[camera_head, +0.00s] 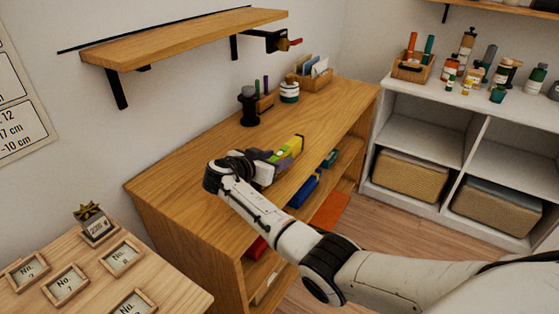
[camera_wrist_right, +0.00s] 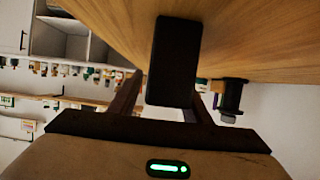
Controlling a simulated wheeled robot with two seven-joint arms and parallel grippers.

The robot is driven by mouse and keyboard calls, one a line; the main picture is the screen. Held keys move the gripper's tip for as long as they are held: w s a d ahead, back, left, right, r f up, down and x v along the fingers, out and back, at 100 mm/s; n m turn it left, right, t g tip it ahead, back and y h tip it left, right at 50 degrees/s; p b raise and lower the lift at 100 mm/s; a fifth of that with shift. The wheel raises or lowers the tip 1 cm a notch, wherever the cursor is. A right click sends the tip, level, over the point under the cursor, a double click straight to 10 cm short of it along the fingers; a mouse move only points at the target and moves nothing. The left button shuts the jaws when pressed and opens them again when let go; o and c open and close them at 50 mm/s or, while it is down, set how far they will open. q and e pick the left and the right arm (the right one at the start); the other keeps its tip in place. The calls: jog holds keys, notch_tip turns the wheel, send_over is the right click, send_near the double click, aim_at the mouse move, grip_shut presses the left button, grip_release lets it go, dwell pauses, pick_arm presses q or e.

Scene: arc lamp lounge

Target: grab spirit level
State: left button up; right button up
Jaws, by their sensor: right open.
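The spirit level (camera_head: 289,148), yellow-green with a dark end, lies on the wooden cabinet top, partly hidden by my right gripper. My right gripper (camera_head: 263,163) is open at its near end, just above the cabinet top. In the right wrist view a dark, block-like end (camera_wrist_right: 174,62), apparently the level's, shows in front of and between the spread fingers (camera_wrist_right: 165,100). Whether the fingers touch it, I cannot tell. My left gripper is not in view.
On the wooden cabinet (camera_head: 190,170), a black spool-like object (camera_head: 248,106), a white-and-dark jar (camera_head: 289,90) and a card box (camera_head: 314,76) stand at the back. A wall shelf (camera_head: 185,38) hangs above. A small table (camera_head: 165,290) with framed number cards is at lower left.

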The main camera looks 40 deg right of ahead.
grip_shut()
jog(key=shift+r, duration=0.15)
